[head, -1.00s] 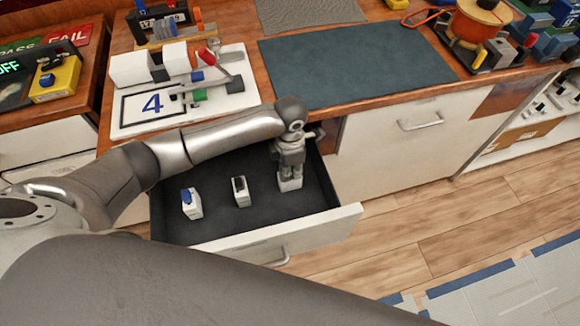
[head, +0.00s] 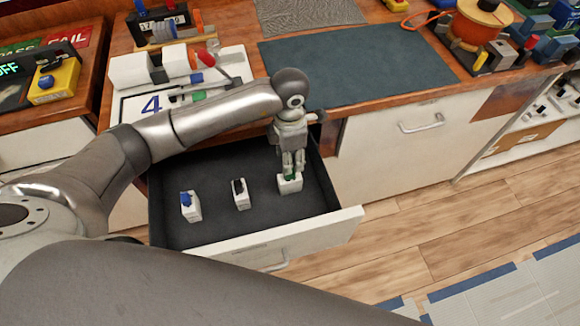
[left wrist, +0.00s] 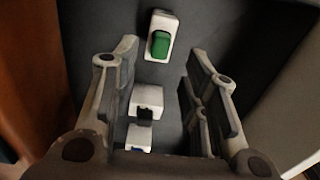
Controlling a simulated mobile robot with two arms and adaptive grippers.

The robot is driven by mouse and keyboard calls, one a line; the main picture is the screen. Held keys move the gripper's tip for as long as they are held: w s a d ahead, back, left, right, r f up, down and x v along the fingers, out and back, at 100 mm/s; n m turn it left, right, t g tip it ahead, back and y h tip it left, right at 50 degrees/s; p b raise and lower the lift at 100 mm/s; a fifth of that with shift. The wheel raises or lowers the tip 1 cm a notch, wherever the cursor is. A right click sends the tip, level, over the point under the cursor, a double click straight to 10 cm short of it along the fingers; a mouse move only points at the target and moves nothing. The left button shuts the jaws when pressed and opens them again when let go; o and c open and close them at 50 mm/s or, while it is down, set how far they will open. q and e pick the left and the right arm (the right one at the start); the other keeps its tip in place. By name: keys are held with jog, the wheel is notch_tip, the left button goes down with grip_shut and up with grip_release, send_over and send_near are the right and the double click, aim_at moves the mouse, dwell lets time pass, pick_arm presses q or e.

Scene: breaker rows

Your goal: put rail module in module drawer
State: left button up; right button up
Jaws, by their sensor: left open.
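The open module drawer (head: 215,165) has a dark lining and holds three white rail modules. The module with a green switch (head: 290,183) stands at the right, also seen in the left wrist view (left wrist: 161,37). A module with a black switch (head: 240,193) is in the middle, also in the left wrist view (left wrist: 147,99). A blue-switched module (head: 190,206) is at the left, and shows in the left wrist view (left wrist: 139,137). My left gripper (head: 293,168) is open just above the green-switched module, pointing down into the drawer. My right gripper is out of view.
The wooden counter behind the drawer carries a white board marked 4 (head: 135,103) with tools, and a dark green mat (head: 350,65). An orange spool (head: 478,25) stands at the back right. A closed cabinet front with a handle (head: 420,125) is right of the drawer.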

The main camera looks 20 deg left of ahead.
pick_arm(q)
notch_tip(320, 180, up, 5)
dwell(0.7)
